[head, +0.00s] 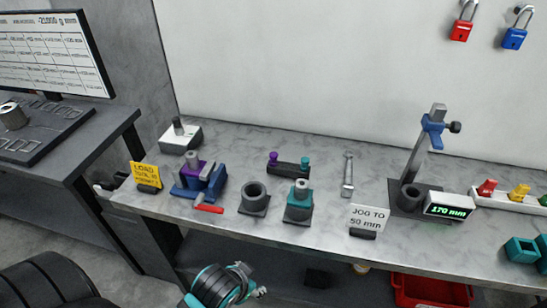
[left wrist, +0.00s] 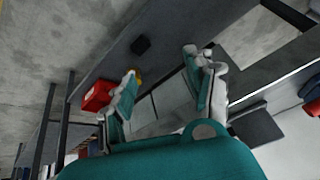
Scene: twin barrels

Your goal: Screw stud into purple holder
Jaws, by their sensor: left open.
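The purple holder (head: 207,168) is on a blue vise-like fixture (head: 184,195) at the left of the bench. A grey cylindrical piece (head: 193,157) stands upright at it; I cannot tell whether it is the stud or how it is seated. Another grey piece stands in a teal holder (head: 299,208) to the right. Teal parts of my left arm show at the bottom of the head view, in front of the bench. In the left wrist view my left gripper (left wrist: 160,64) is open and empty, away from the holder. My right gripper is not visible.
A grey hollow cylinder (head: 254,193) stands between the holders. Behind are a white block (head: 180,138) with a grey post and a dark rack (head: 289,169). A yellow sign (head: 146,174) stands left. A red bin (head: 430,291) is under the bench, also in the wrist view (left wrist: 97,96).

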